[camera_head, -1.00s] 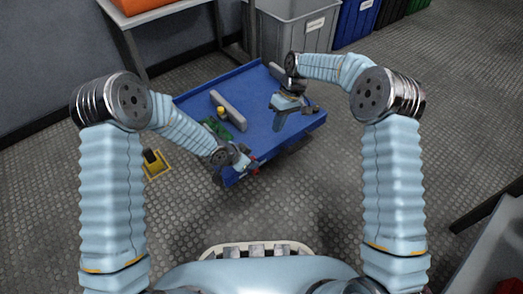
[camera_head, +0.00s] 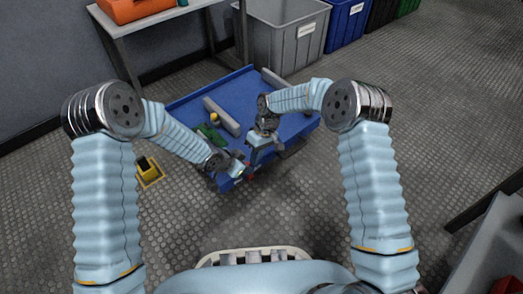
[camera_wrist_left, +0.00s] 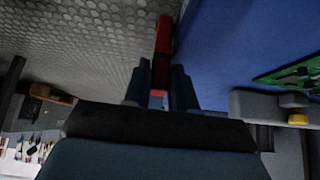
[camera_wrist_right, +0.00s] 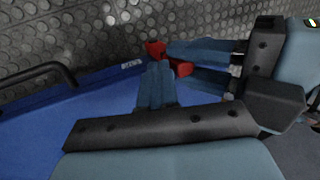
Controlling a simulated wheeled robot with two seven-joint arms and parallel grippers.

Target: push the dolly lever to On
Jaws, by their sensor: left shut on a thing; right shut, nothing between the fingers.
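The blue dolly (camera_head: 240,95) stands on the floor ahead of me. Its red lever (camera_wrist_left: 163,50) is at the near edge, and red parts show in the right wrist view (camera_wrist_right: 155,49). My left gripper (camera_head: 243,170) is at that edge; in the left wrist view its fingers (camera_wrist_left: 160,92) are shut on the lever. My right gripper (camera_head: 252,162) is beside it; in the right wrist view its fingers (camera_wrist_right: 155,85) are shut and empty, with tips close to the red lever. I cannot tell if they touch it. No On marking is readable.
A grey block (camera_head: 222,117), a small yellow-topped part (camera_head: 214,119) and a green board (camera_head: 208,133) lie on the dolly. A grey bin (camera_head: 280,35) stands behind, a table (camera_head: 160,17) at the back left. Floor in front is clear.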

